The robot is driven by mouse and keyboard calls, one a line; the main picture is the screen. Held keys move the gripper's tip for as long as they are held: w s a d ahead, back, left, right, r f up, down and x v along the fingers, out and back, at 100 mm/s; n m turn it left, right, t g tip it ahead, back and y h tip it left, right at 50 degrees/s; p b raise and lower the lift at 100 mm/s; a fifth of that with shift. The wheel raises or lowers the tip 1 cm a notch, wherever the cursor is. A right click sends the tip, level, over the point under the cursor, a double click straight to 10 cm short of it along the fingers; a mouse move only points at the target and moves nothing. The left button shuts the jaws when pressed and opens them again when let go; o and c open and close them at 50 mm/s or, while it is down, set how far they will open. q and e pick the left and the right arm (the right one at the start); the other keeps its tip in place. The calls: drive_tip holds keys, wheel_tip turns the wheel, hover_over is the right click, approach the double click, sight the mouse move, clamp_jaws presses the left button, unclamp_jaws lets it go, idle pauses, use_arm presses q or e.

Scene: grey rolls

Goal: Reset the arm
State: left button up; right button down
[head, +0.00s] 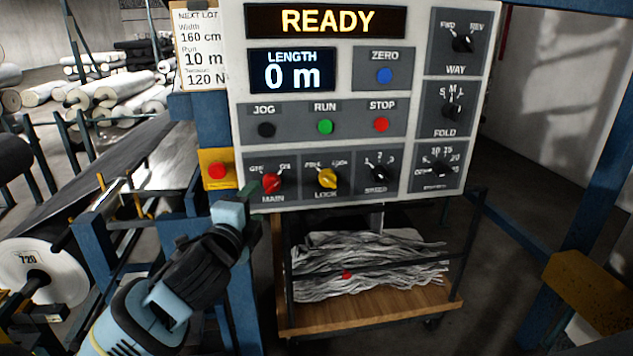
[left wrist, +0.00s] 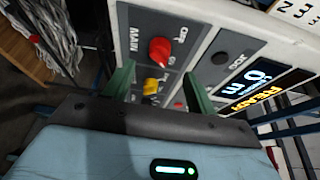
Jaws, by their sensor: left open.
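My left gripper (head: 243,203) is in front of the lower left corner of the control panel (head: 416,100), close to the red MAIN knob (head: 271,183). In the left wrist view its two green fingers (left wrist: 158,75) are apart, with the red knob (left wrist: 160,50) and the yellow knob (left wrist: 151,86) seen between and beyond them. Nothing is held. Whether a finger touches the panel I cannot tell. The yellow LOCK knob (head: 328,178) is right of the red one. The display (head: 326,21) reads READY and the length display (head: 292,72) reads 0 m. My right gripper is not in view.
A red button (head: 217,171) on a yellow box sits left of the panel. A cart (head: 370,318) with grey strips stands below it. A roll marked 720 (head: 30,262) and a dark belt (head: 110,165) are at the left. Bare floor shows at the right.

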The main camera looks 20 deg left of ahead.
use_arm(q)
drive_tip(key=s+d+f+n+g+h, duration=0.1)
drive_tip(key=s+d+f+n+g, duration=0.15)
drive_tip(key=f, duration=0.65)
drive_tip(key=s+d+f+n+g+h, duration=0.15)
drive_tip(key=s+f, duration=0.25)
drive_tip(key=f, duration=0.5)
drive_tip(key=s+d+f+n+g+h, duration=0.1)
drive_tip(key=s+d+f+n, duration=0.15)
drive_tip(key=f, duration=0.75)
drive_tip(key=s+d+f+n+g, duration=0.1)
drive_tip(key=s+f+n, duration=0.3)
drive_tip(key=s+f, duration=0.4)
drive_tip(key=s+d+f+n+g, duration=0.2)
drive_tip(key=s+d+f+n, duration=0.2)
drive_tip(key=s+f, duration=0.3)
drive_tip(key=s+h, duration=0.1)
drive_tip(key=s, duration=0.4)
drive_tip(key=shift+f, duration=0.4)
drive_tip(key=shift+c, duration=0.2)
